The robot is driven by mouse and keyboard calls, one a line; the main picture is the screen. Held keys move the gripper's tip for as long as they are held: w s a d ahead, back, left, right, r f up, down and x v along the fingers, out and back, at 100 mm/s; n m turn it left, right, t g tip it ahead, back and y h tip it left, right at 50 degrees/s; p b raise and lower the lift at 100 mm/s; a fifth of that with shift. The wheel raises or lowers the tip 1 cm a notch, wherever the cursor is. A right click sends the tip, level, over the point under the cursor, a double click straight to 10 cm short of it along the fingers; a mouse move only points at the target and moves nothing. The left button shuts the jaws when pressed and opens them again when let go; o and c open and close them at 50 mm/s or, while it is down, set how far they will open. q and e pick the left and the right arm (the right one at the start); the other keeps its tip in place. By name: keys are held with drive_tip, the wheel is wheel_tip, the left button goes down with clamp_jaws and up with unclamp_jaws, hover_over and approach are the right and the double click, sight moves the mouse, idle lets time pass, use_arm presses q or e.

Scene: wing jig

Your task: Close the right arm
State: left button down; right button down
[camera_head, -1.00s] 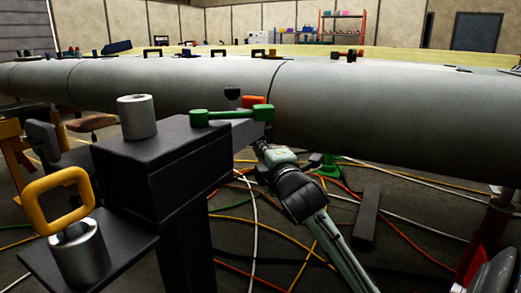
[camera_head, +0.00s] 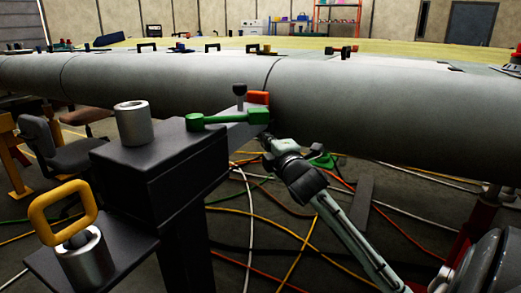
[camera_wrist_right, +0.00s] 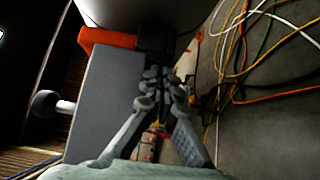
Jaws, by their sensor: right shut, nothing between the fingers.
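A black jig post (camera_head: 160,170) stands at the left in the head view. A grey arm (camera_head: 243,131) extends from it toward the wing, with an orange pad (camera_head: 258,97) and a black knob (camera_head: 239,89) near its end. A green handle (camera_head: 228,118) lies across it. In the right wrist view the grey arm (camera_wrist_right: 98,100), orange pad (camera_wrist_right: 108,38) and knob (camera_wrist_right: 45,103) show beside my right gripper (camera_wrist_right: 165,75). My right gripper (camera_head: 267,141) is shut and empty, close to the arm's end; contact is unclear. My left gripper is not in view.
The large grey wing (camera_head: 400,105) runs across behind the jig, close to the orange pad. A steel cylinder (camera_head: 134,122) and a yellow ring handle (camera_head: 62,210) stand on the post. Cables (camera_head: 265,215) lie on the floor. A chair (camera_head: 60,155) stands at left.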

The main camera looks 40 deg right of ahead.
drive_tip(key=v, duration=1.2)
drive_tip(key=shift+f, duration=0.1)
drive_tip(key=s+a+f+m+g+y, duration=0.1)
drive_tip(key=a+f+m+g, duration=0.1)
drive_tip(key=f, duration=0.7)
drive_tip(key=s+a+f+m+g+y+p, duration=0.1)
drive_tip(key=f+m+g, duration=0.2)
drive_tip(key=f, duration=0.5)
drive_tip(key=s+a+f+m+g, duration=0.2)
drive_tip(key=f, duration=0.7)
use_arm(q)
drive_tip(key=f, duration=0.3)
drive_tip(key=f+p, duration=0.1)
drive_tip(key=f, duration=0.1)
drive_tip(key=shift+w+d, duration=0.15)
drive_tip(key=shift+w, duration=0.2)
use_arm(e)
drive_tip(key=s+a+f+m+g+y, duration=0.1)
drive_tip(key=s+a+f+m+g, duration=0.1)
drive_tip(key=s+a+f, duration=0.3)
drive_tip(key=s+a+f+m+g+y, duration=0.2)
drive_tip(key=s+a+f, duration=0.4)
drive_tip(key=f, duration=0.5)
drive_tip(key=m+g, duration=0.1)
drive_tip(key=g, duration=0.1)
drive_tip(key=shift+s+a+f+g, duration=0.25)
drive_tip(key=shift+s+f+g, duration=0.05)
drive_tip(key=shift+s+f, duration=0.1)
